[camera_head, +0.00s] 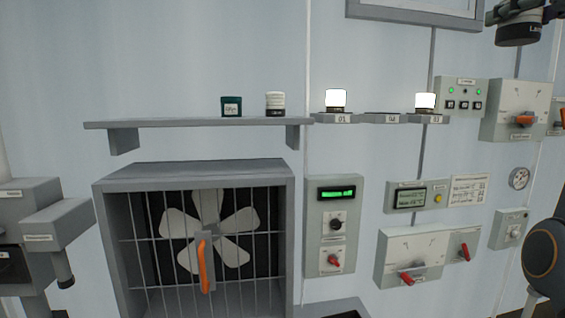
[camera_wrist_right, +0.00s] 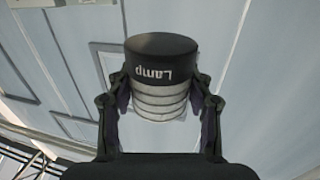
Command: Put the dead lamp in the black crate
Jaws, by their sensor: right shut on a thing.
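My right gripper (camera_head: 520,18) is at the top right corner of the head view, high in front of the wall and partly cut off by the frame. It is shut on a lamp (camera_head: 517,35), whose dark end hangs lowest there. In the right wrist view the lamp (camera_wrist_right: 161,80) sits between the two fingers, with a black base marked "Lamp" and an unlit, grey-white ribbed body. The fingers press on its sides. My left gripper is not in view. I cannot make out the black crate in either view.
A shelf (camera_head: 200,125) carries a green container (camera_head: 231,106) and a white ribbed lamp (camera_head: 275,103). Two lit lamps stand in the outer holders (camera_head: 341,118); the middle holder (camera_head: 383,118) is empty. A caged fan (camera_head: 205,235) and switch boxes (camera_head: 415,255) stick out below.

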